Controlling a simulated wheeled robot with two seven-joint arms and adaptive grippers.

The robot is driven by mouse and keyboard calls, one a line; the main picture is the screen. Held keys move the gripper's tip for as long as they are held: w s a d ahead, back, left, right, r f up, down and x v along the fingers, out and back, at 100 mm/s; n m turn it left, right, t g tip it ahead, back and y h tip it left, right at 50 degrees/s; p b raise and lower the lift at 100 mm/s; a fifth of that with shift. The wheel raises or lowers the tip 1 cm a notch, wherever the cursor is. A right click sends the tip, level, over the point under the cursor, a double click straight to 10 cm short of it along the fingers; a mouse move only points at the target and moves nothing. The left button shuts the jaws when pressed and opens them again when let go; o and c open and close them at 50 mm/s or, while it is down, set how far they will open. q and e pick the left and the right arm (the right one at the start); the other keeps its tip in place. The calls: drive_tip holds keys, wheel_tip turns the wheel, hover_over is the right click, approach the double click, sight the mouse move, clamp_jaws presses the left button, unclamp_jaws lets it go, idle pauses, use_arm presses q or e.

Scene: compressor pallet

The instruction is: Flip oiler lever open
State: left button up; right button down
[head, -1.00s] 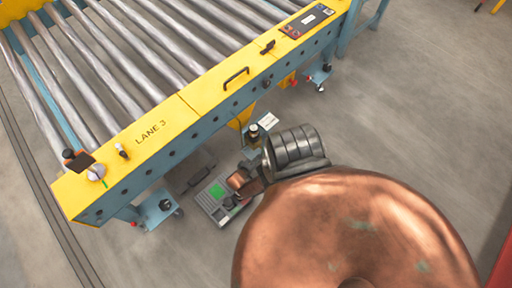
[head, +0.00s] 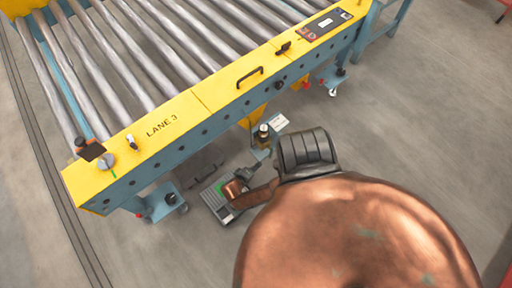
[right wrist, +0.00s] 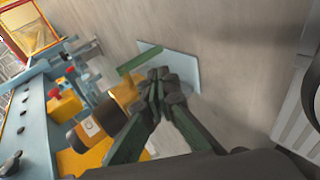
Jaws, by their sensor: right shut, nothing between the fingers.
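The oiler (head: 264,131) is a small amber and dark fitting on a blue bracket below the conveyor's front rail. In the right wrist view, an amber and dark cylinder (right wrist: 88,130) that looks like the oiler lies left of the fingers. A slim green bar (right wrist: 132,62) shows just beyond the fingertips; I cannot tell whether it is the lever. My right gripper (head: 254,171) is just below the bracket in the head view. Its dark green fingers (right wrist: 159,76) are shut with nothing between them, close beside the amber parts; contact is unclear. My left gripper is not in view.
The yellow and blue roller conveyor (head: 190,105), marked LANE 3, fills the upper left. A handle (head: 249,77) and a control panel (head: 326,24) sit on its rail. A pale blue plate (right wrist: 182,68) lies behind the fingertips. Open floor (head: 420,115) extends right.

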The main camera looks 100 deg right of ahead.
drive_tip(key=shift+v, duration=0.95)
drive_tip(key=shift+s+a, duration=0.1)
